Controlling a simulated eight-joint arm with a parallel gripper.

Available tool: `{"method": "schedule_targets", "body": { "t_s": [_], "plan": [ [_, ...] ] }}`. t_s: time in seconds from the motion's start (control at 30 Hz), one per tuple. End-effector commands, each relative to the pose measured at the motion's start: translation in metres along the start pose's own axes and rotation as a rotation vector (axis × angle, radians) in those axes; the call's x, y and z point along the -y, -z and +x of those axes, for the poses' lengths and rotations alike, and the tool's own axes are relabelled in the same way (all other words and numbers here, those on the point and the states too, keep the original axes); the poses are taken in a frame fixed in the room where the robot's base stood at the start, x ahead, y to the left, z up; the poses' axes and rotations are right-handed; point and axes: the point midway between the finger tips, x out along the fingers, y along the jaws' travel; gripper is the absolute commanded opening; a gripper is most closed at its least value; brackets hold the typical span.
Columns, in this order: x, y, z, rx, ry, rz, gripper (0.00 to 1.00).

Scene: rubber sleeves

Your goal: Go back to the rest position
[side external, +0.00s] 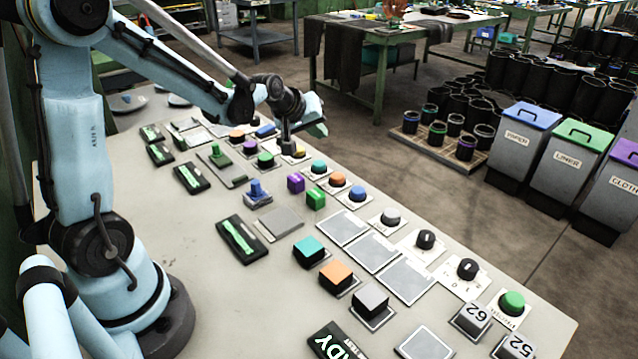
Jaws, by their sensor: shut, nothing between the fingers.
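My gripper (287,147) points down over the far part of the grey table (190,230). Its fingers are shut with nothing held. The tip is small and dark here, close above or touching a button plate beside the yellow button (299,152); I cannot tell whether it touches. The green button (265,160) is just left of it and the teal button (319,167) is to its right. My arm reaches across from the left, above the table.
Black knobs (426,239) and a green button (511,303) line the right edge. Bins (527,135) stand beyond on the floor.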

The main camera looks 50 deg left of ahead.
Motion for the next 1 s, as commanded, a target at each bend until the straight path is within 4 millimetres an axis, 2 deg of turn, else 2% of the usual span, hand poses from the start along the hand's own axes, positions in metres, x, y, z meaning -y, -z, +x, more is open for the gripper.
{"method": "schedule_targets", "body": {
  "t_s": [0.1,0.3,0.6,0.8,1.0],
  "plan": [
    [-0.016,-0.021,-0.031,0.034,-0.005,0.118,0.00],
    [-0.029,-0.060,-0.079,0.088,-0.014,0.330,0.00],
    [-0.023,-0.122,-0.138,0.157,-0.035,0.642,0.00],
    [-0.011,-0.151,-0.158,0.187,-0.049,0.794,0.00],
    [-0.006,-0.161,-0.164,0.198,-0.053,0.850,0.00]
  ]
}}
